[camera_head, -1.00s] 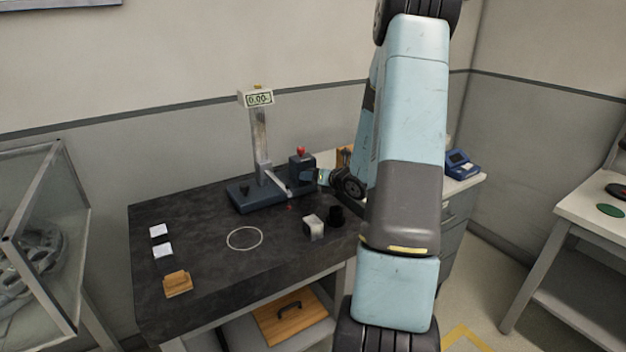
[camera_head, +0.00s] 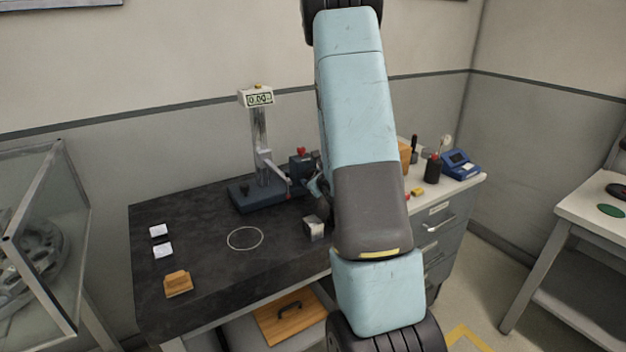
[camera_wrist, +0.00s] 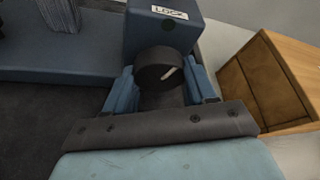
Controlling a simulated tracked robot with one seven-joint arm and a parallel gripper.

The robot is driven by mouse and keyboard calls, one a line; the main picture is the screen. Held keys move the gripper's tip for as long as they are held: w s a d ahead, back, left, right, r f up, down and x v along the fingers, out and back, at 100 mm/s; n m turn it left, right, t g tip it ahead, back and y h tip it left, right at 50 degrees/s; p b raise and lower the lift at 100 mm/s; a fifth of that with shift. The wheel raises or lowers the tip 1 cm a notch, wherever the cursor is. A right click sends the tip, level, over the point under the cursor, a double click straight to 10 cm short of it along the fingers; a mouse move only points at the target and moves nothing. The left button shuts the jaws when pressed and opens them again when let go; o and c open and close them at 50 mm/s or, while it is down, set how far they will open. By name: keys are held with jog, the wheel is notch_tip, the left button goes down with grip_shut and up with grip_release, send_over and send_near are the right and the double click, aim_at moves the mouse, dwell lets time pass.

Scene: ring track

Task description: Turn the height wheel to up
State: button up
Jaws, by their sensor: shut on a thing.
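The height gauge stands at the back of the dark bench, with a blue base (camera_head: 248,199), a metal column (camera_head: 258,130) and a small display on top. Its light carriage arm (camera_head: 275,168) reaches right towards a blue block with a red knob (camera_head: 301,151). In the wrist view, a dark round wheel (camera_wrist: 157,64) with a white pointer line sits on the blue block (camera_wrist: 190,35), below a "LOCK" label. The line slants up to the right. My gripper (camera_wrist: 162,78) is shut on the wheel, one blue finger on each side. In the head view my arm partly hides the gripper and wheel.
A metal block (camera_head: 314,229) stands on the bench beside my arm. A white ring (camera_head: 245,238), two white squares and a wooden piece (camera_head: 178,284) lie to the left. A wooden box (camera_wrist: 265,85) is right of the gripper in the wrist view.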

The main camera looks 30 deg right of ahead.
jog(key=shift+f+n+h, duration=0.2)
jog(key=shift+n+h, duration=0.3)
jog(key=shift+n, duration=0.2)
jog(key=shift+s, duration=0.1)
jog(key=o, duration=1)
jog(key=shift+r, duration=0.1)
jog(key=shift+o, duration=0.2)
